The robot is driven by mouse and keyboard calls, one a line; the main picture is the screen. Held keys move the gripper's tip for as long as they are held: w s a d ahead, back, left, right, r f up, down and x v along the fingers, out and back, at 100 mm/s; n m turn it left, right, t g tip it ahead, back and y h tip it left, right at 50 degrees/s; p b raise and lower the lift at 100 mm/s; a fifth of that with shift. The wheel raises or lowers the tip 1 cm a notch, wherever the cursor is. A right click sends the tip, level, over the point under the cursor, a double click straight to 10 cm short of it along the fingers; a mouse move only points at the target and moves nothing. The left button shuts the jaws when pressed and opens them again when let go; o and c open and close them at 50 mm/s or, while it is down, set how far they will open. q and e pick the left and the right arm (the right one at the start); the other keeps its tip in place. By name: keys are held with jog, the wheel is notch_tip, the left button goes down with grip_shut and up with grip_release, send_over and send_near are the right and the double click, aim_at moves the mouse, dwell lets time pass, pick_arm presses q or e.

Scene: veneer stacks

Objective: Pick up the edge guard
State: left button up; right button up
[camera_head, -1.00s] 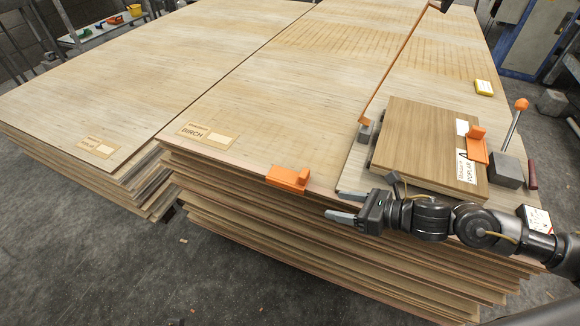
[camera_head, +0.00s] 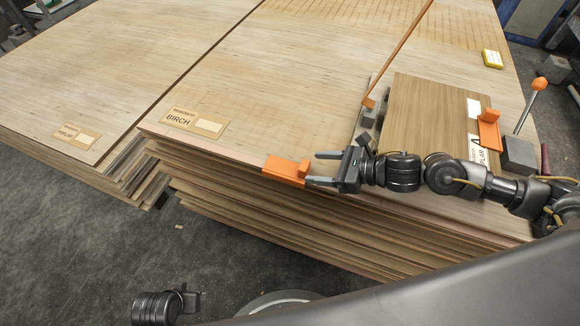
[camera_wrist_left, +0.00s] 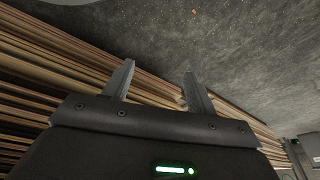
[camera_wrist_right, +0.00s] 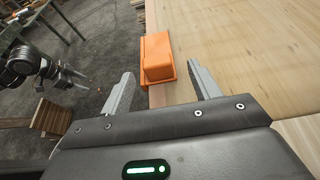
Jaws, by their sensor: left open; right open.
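An orange edge guard (camera_head: 287,170) sits over the front edge of the birch stack, with a raised block on top. It also shows in the right wrist view (camera_wrist_right: 158,58), just ahead of the fingertips. My right gripper (camera_head: 324,168) is open, its fingers pointing left at the guard's right end; whether they touch it is unclear. A second orange guard-like piece (camera_head: 488,130) sits on the dark panel at right. My left gripper (camera_wrist_left: 158,68) is open and empty beside the stack's layered side, over the floor. Its arm shows low in the head view.
The birch stack (camera_head: 215,90) has a paper label (camera_head: 194,121). Another stack (camera_head: 75,95) stands left.

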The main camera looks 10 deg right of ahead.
aim_at(309, 167)
jog(key=shift+p+x, duration=0.3)
jog(key=shift+x, duration=2.1)
jog(key=shift+a, duration=0.4)
pick_arm(q)
jog(key=shift+s+f, duration=0.1)
jog(key=shift+f, duration=0.55)
jog(key=shift+r, duration=0.1)
pick_arm(e)
jog(key=c, duration=1.1)
